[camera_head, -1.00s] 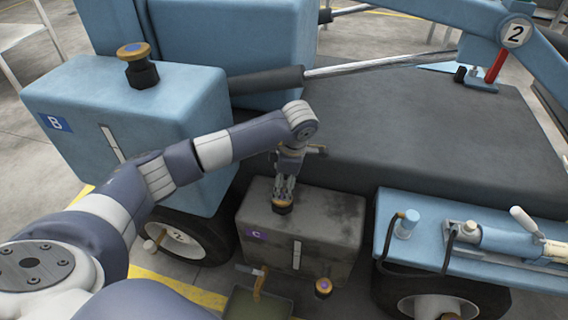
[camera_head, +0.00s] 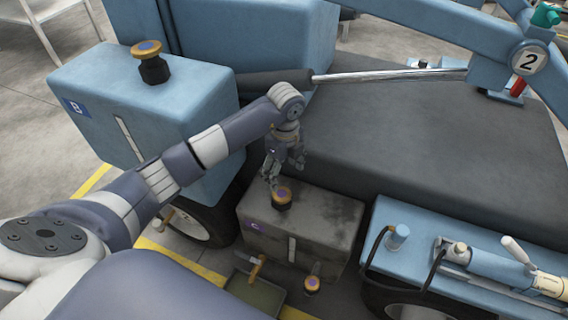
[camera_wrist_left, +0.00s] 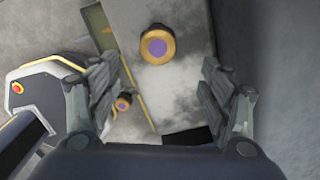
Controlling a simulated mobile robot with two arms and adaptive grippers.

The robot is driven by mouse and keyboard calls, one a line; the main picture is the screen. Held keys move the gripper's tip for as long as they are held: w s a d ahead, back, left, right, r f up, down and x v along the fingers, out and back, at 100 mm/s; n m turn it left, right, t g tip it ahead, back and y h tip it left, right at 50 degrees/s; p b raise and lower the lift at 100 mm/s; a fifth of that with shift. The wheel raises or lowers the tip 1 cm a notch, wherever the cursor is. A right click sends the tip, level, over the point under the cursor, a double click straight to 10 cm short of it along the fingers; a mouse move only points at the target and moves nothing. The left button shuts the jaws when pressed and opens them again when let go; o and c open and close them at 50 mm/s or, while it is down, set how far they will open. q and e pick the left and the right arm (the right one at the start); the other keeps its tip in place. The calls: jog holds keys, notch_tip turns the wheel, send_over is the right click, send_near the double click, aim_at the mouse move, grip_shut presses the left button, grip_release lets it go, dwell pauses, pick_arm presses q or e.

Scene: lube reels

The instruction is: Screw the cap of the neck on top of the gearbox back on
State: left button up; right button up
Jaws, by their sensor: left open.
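The gearbox is the grey, stained box (camera_head: 330,225) marked C, low beside the blue machine. On its top stands a short dark neck with an orange cap with a purple centre (camera_head: 282,193) seated on it. In the left wrist view the cap (camera_wrist_left: 157,46) lies ahead, between and beyond the fingertips. My left gripper (camera_head: 284,168) is open and empty, just above and behind the cap, apart from it. In the left wrist view its fingers (camera_wrist_left: 160,80) are spread wide. My right gripper is not in view.
A blue tank marked B (camera_head: 150,105) with a similar capped neck (camera_head: 148,60) stands left. A second orange-and-purple cap (camera_head: 312,284) is low in front of the gearbox, near a tray (camera_head: 254,292) and a small tap handle (camera_head: 257,268). A blue shelf with a pump (camera_head: 505,265) is at right.

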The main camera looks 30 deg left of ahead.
aim_at(283, 195)
pick_arm(q)
notch_tip(283, 195, down, 10)
jog(key=n, duration=0.1)
jog(key=n+b, duration=0.1)
jog(key=n, duration=0.2)
jog(key=shift+r+b, duration=0.25)
jog(key=shift+b, duration=0.05)
jog(key=shift+f, duration=0.45)
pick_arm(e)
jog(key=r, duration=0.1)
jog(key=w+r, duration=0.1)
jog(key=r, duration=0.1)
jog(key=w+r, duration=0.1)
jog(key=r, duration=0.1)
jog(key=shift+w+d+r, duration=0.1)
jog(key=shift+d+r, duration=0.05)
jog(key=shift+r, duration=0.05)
pick_arm(q)
jog(key=c, duration=1.2)
jog(key=m, duration=0.4)
jog(key=shift+s+m, duration=0.2)
jog(key=shift+m, duration=0.4)
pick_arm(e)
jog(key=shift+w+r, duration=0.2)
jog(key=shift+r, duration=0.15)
